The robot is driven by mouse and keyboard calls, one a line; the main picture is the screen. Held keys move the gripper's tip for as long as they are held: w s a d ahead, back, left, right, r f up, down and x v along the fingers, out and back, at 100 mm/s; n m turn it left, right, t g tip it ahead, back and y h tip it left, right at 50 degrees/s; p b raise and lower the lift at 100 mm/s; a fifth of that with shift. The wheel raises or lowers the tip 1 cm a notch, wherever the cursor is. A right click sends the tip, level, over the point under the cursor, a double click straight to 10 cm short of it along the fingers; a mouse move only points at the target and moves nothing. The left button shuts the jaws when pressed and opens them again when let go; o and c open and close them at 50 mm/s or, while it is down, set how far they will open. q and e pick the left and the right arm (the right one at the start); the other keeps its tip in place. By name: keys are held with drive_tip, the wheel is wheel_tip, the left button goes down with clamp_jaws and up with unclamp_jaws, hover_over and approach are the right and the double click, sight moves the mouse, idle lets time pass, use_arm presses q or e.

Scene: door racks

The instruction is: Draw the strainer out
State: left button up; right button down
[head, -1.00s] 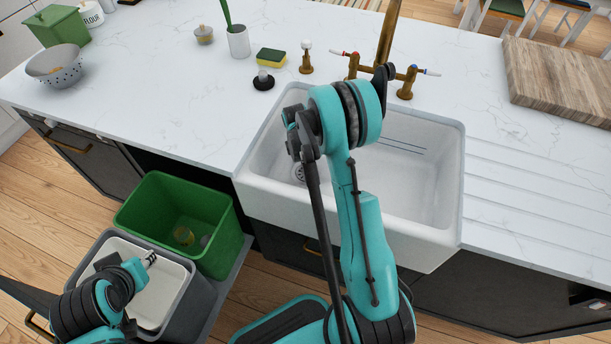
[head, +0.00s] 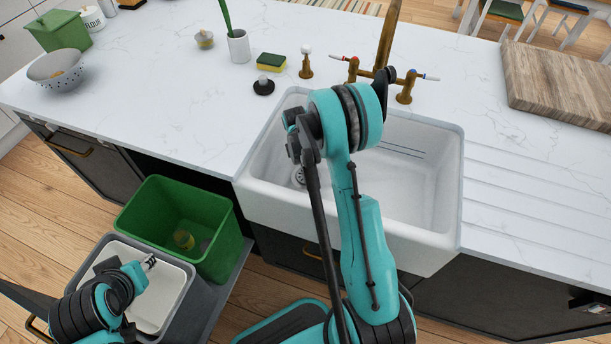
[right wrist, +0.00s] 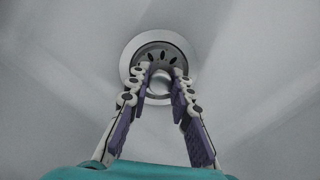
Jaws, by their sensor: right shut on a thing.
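The strainer (right wrist: 161,60) is a round metal piece with slots and a central knob. It sits in the drain at the bottom of the white sink (head: 430,190). In the right wrist view my right gripper (right wrist: 160,84) reaches down to it, its two fingers shut on the knob.
A green bin (head: 155,205) and a grey bin (head: 185,295) stand in front of the counter. A brass faucet (head: 385,45), a sponge (head: 271,62) and a black stopper (head: 263,86) are behind the sink. A wooden board (head: 560,85) lies at right. A colander (head: 57,72) stands at left.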

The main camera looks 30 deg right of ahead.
drive_tip(key=shift+r+p, duration=1.1)
drive_tip(key=shift+r, duration=0.9)
